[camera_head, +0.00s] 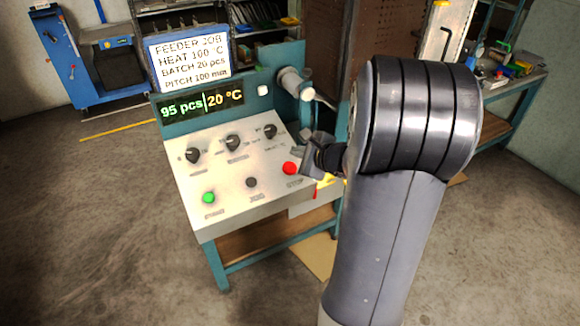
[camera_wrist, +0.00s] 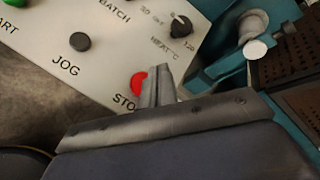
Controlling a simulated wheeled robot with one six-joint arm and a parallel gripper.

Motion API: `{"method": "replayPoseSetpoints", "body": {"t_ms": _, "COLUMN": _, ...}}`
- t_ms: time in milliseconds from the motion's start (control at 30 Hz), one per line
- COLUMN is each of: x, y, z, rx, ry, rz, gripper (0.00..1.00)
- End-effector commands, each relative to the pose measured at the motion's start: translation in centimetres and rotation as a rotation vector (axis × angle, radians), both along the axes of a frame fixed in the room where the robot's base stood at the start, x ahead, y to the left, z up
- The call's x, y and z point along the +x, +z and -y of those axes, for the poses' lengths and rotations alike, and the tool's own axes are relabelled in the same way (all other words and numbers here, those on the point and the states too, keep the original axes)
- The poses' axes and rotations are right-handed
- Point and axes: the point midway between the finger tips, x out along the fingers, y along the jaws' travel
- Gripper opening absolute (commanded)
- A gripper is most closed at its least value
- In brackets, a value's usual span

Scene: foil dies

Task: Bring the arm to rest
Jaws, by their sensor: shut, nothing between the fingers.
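My gripper (camera_head: 312,160) is at the right edge of the control panel, close to the red STOP button (camera_head: 290,168). In the wrist view its shut fingers (camera_wrist: 156,88) are in front of the red STOP button (camera_wrist: 137,84) and hide part of it. Nothing is between the fingers. I cannot tell whether they touch the button. My arm (camera_head: 400,190) stands large at the right of the head view and hides what is behind it.
The sloping control panel (camera_head: 228,205) carries three dark knobs, a green START button (camera_head: 208,198) and a dark JOG button (camera_head: 251,182). A job sign (camera_head: 188,60) and a display (camera_head: 202,104) reading 95 pcs and 20 °C stand behind. A workbench (camera_head: 510,90) is at right. Floor at left is clear.

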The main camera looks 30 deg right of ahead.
Motion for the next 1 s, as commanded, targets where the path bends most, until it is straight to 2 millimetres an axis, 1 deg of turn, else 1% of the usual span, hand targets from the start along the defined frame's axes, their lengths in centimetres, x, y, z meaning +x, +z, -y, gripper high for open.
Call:
{"method": "replayPoseSetpoints", "body": {"t_ms": 367, "x": 0.1, "y": -0.4, "z": 0.0, "rx": 0.000, "ry": 0.001, "rz": -0.001, "gripper": 0.00}}
{"method": "replayPoseSetpoints", "body": {"t_ms": 467, "x": 0.3, "y": -1.0, "z": 0.0, "rx": 0.000, "ry": 0.001, "rz": -0.001, "gripper": 0.00}}
{"method": "replayPoseSetpoints", "body": {"t_ms": 633, "x": 0.8, "y": -2.7, "z": -0.1, "rx": 0.002, "ry": 0.000, "rz": -0.001, "gripper": 0.00}}
{"method": "replayPoseSetpoints", "body": {"t_ms": 667, "x": 0.7, "y": -1.9, "z": 0.0, "rx": 0.002, "ry": 0.000, "rz": -0.002, "gripper": 0.00}}
{"method": "replayPoseSetpoints", "body": {"t_ms": 700, "x": 0.7, "y": -1.7, "z": 0.0, "rx": 0.003, "ry": 0.000, "rz": -0.003, "gripper": 0.00}}
{"method": "replayPoseSetpoints", "body": {"t_ms": 933, "x": 0.7, "y": -1.7, "z": 0.0, "rx": 0.003, "ry": 0.000, "rz": -0.003, "gripper": 0.00}}
{"method": "replayPoseSetpoints", "body": {"t_ms": 1000, "x": 0.3, "y": -0.3, "z": 0.0, "rx": -0.001, "ry": -0.001, "rz": 0.002, "gripper": 0.00}}
